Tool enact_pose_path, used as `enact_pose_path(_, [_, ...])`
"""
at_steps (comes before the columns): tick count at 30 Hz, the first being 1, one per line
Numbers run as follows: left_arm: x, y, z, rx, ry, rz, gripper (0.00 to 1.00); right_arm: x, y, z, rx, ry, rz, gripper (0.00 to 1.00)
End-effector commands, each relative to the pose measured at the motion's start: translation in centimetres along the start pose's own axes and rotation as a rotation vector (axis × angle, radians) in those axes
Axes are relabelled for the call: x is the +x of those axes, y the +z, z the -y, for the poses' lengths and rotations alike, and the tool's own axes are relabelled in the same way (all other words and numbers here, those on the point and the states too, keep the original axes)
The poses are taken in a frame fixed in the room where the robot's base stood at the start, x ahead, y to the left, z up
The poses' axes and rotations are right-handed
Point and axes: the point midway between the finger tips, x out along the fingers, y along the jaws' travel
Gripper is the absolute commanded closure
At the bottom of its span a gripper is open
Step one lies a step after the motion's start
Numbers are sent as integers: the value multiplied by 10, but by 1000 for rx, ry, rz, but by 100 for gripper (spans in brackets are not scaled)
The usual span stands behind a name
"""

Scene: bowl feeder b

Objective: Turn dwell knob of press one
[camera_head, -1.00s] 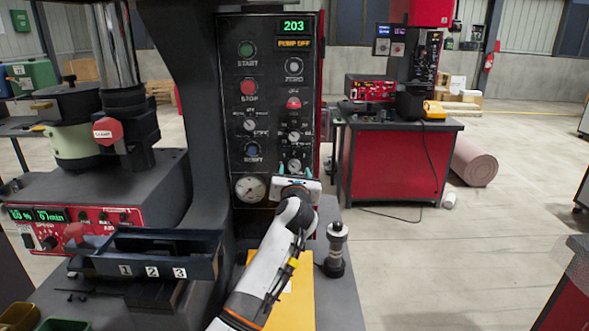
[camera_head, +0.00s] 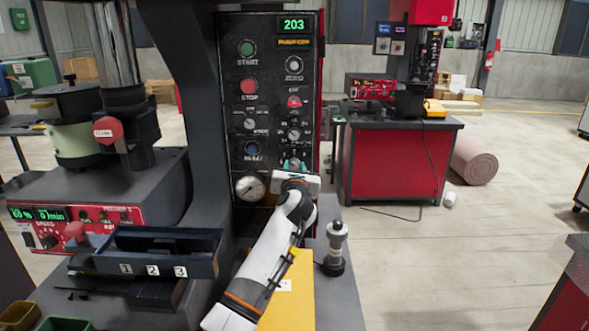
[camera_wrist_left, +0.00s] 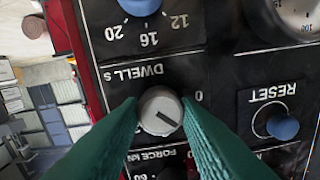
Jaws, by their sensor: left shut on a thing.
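Press one's dark control panel (camera_head: 272,100) stands in the middle of the head view. My left gripper (camera_head: 294,164) is at the lower right part of this panel, its green fingertips mostly hidden by my wrist. In the left wrist view, my left gripper (camera_wrist_left: 161,112) is shut on a round grey knob, the dwell knob (camera_wrist_left: 160,106), one green finger on each side. The label "DWELL s" reads upside down beside it, and its dark pointer line slants to the lower right. My right gripper is not in view.
A blue reset button (camera_wrist_left: 283,128) and a pressure gauge (camera_head: 251,188) are close by on the panel. A numbered tray (camera_head: 150,255) lies left. Open floor is at the right.

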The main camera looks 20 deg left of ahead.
Motion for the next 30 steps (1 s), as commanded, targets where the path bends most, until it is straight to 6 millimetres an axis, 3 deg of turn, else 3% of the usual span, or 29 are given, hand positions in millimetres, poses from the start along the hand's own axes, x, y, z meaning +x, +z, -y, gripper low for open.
enact_pose_path(11, [0, -4, 1, 151, 0, 0, 93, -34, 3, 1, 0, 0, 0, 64])
enact_pose_path(30, [0, -3, 0, 743, -1, -18, 92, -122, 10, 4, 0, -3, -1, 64])
